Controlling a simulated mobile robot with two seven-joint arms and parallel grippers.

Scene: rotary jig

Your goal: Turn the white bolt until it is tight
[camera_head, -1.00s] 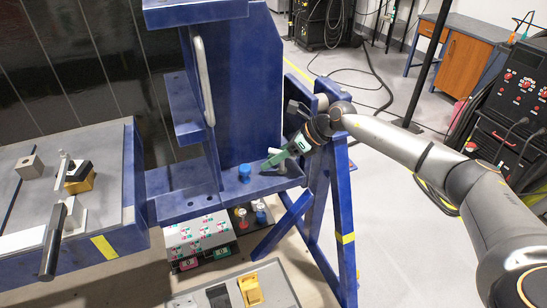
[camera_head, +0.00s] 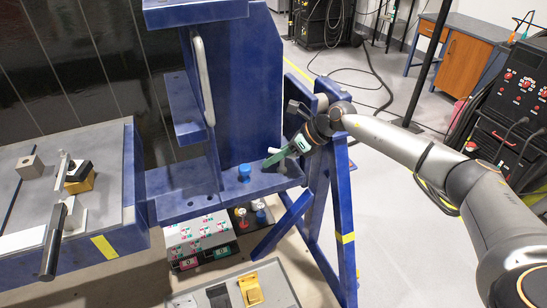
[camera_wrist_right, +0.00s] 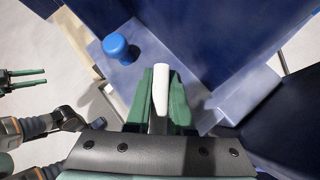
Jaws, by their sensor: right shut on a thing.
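The white bolt (camera_wrist_right: 161,82) shows in the right wrist view as a pale bar between the green fingers of my right gripper (camera_wrist_right: 160,95). The fingers are shut on it. In the head view my right gripper (camera_head: 273,159) reaches down-left to the blue ledge, and its fingers mostly hide the bolt. A blue bolt (camera_head: 244,172) stands upright on the ledge to the left of the fingers, apart from them; it also shows in the right wrist view (camera_wrist_right: 117,46). My left gripper (camera_wrist_right: 26,79) shows at the left edge of the right wrist view, its two fingers apart and empty.
The blue jig's upright plate (camera_head: 255,90) rises behind the ledge (camera_head: 190,205). Blue support legs (camera_head: 343,225) stand below my right arm. A bench with clamps (camera_head: 100,150) is at the left. A box with coloured controls (camera_head: 203,240) sits below the ledge.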

